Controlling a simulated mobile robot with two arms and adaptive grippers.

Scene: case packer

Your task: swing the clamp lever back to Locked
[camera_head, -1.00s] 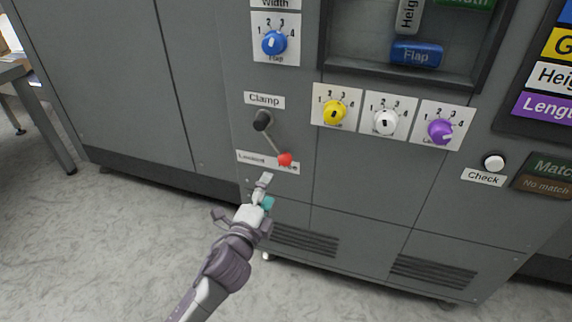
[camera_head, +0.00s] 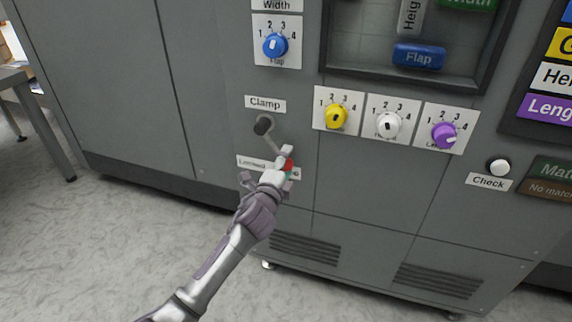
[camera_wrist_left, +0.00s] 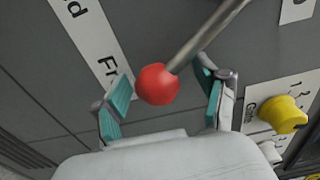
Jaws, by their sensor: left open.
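The clamp lever has a dark round pivot (camera_head: 263,125) below the Clamp label (camera_head: 265,104) and a grey rod slanting down to the right. Its red knob (camera_head: 287,165) is at the Free end of the Locked/Free label (camera_head: 252,162), partly hidden by my gripper. My left gripper (camera_head: 284,162) is at the knob. In the left wrist view the red knob (camera_wrist_left: 157,84) sits between my open gripper's (camera_wrist_left: 162,98) teal finger pads, with gaps on both sides. The rod runs up and right from the knob. My right gripper is not in view.
A yellow dial (camera_head: 336,116), a white dial (camera_head: 387,124) and a purple dial (camera_head: 444,134) are right of the lever. A blue dial (camera_head: 275,45) is above. The Check button (camera_head: 499,167) is farther right. Panel left of the lever is clear.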

